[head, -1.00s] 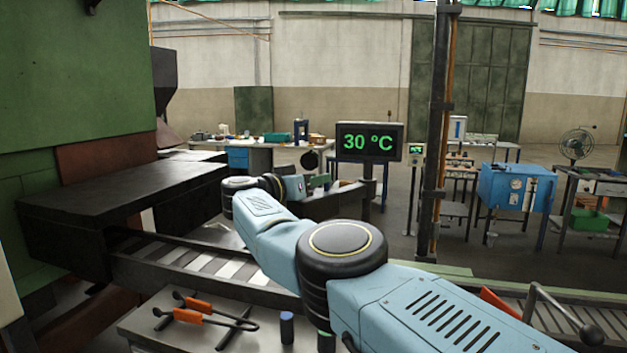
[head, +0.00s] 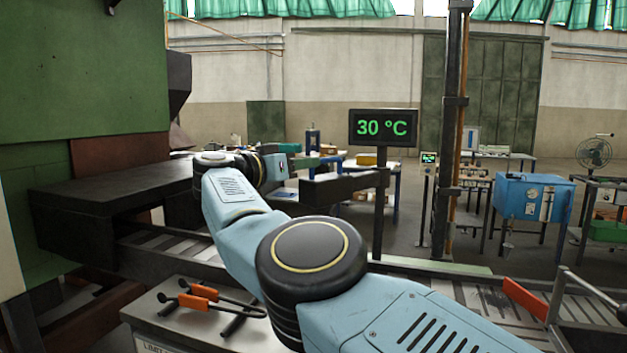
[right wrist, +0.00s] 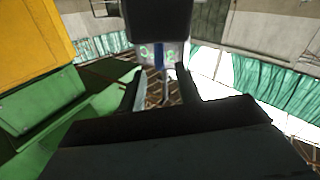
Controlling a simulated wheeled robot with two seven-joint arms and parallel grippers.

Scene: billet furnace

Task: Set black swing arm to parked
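The black swing arm (head: 350,186) shows in the head view as a dark horizontal bar in front of the display post, beyond the roller track. My right arm reaches across from the lower right. My right gripper (head: 306,163) points right, just above and beside the left end of the bar in the picture; I cannot tell whether they touch. In the right wrist view the two fingers of my right gripper (right wrist: 160,90) stand apart with nothing clear between them. A dark block shows beyond them at the top, not clearly identifiable. My left gripper is not in view.
The dark furnace table (head: 110,190) and green furnace wall (head: 80,70) stand at left. A display (head: 383,127) reads 30 ºC. Orange-handled tongs (head: 195,300) lie on a bench in front. A dark upright post (head: 450,130) stands right of the display.

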